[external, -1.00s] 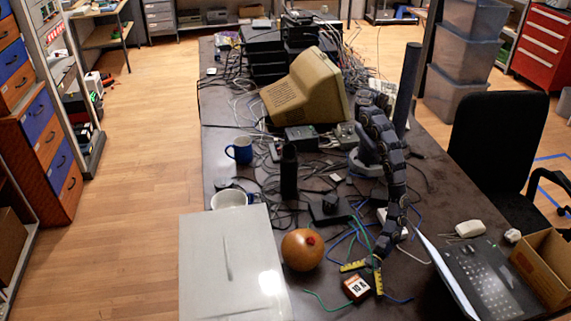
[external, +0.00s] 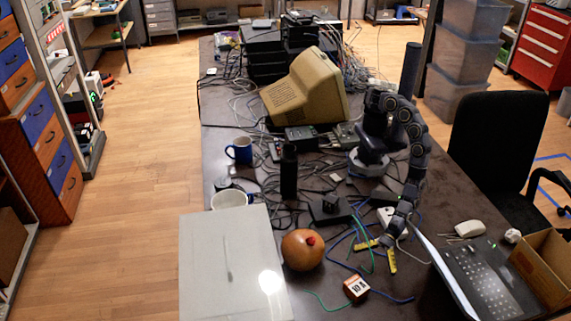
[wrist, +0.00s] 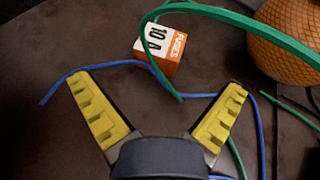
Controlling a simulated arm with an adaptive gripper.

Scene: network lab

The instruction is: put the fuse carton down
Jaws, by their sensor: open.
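The fuse carton (external: 356,288) is a small orange and white box marked "10 A". It rests on the dark table near the front, right of an orange-brown ball. In the wrist view the fuse carton (wrist: 160,47) lies beyond my fingertips, with a green cable looping over part of it in the picture. My gripper (external: 378,252) has yellow ridged fingers spread wide and empty. It is behind the carton in the external view, apart from it. The open fingers also show in the wrist view (wrist: 156,84).
The ball (external: 302,250) and a large grey panel (external: 230,265) are left of the carton. An open laptop (external: 478,280) is on the right. Green and blue cables (external: 385,297) run around the carton. A black cylinder (external: 289,172) stands further back.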

